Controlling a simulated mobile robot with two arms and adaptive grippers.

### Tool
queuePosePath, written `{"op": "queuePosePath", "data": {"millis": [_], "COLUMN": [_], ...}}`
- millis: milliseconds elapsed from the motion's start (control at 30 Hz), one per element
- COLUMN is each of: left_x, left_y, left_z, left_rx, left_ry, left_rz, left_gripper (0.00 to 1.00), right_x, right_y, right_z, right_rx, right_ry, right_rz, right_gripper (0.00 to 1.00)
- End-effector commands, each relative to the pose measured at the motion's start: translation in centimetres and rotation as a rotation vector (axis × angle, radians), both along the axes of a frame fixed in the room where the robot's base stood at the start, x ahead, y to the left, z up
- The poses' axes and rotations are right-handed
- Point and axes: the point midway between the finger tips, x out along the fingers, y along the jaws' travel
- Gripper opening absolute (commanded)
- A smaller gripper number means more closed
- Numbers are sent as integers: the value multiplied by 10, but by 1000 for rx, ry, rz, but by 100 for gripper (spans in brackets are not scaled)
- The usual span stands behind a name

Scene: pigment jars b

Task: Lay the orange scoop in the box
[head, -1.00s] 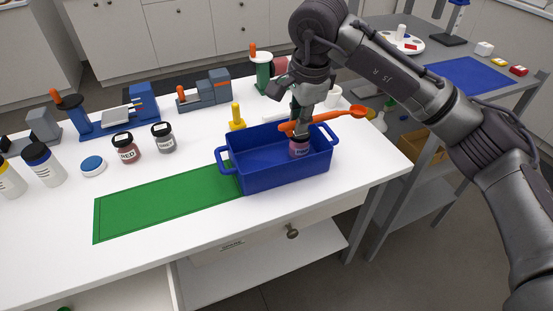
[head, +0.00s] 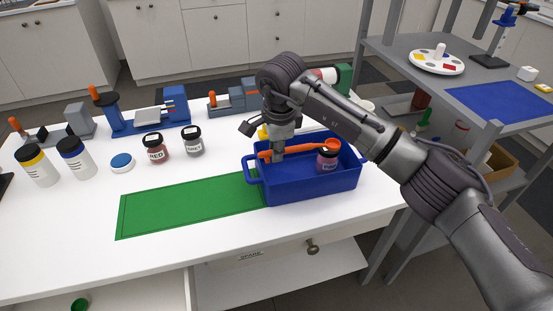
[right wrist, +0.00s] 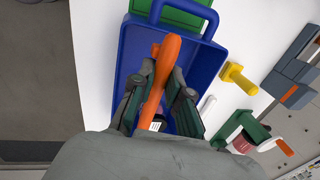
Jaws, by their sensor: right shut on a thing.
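The orange scoop (head: 305,149) is held level in my right gripper (head: 278,154), with its bowl pointing right. It lies over the blue box (head: 310,192), near the height of the rim; I cannot tell if it touches the box. In the right wrist view the scoop (right wrist: 160,78) runs between the two fingers of the right gripper (right wrist: 158,88), above the box floor (right wrist: 132,62). A jar with pinkish contents (head: 327,163) stands in the box's right part, beside the scoop. My left gripper is not in view.
A green mat (head: 185,205) lies left of the box. A red jar (head: 156,149), a grey jar (head: 193,141) and white bottles stand further left. A yellow-handled thing (right wrist: 238,78) lies behind the box. The front of the table is clear.

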Motion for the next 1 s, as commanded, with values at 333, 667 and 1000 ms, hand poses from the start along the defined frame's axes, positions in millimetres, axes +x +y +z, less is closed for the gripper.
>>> {"op": "queuePosePath", "data": {"millis": [333, 667, 1000], "left_x": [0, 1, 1], "left_y": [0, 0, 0], "left_z": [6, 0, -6], "left_rx": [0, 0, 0], "left_ry": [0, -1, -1], "left_rz": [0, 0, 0], "left_gripper": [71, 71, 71], "right_x": [-1, 0, -1], "right_y": [0, -1, 0], "right_z": [-37, -43, -49], "right_rx": [2, 0, 1], "right_ry": [0, 0, 1], "right_rz": [1, 1, 0], "right_gripper": [0, 0, 0]}}
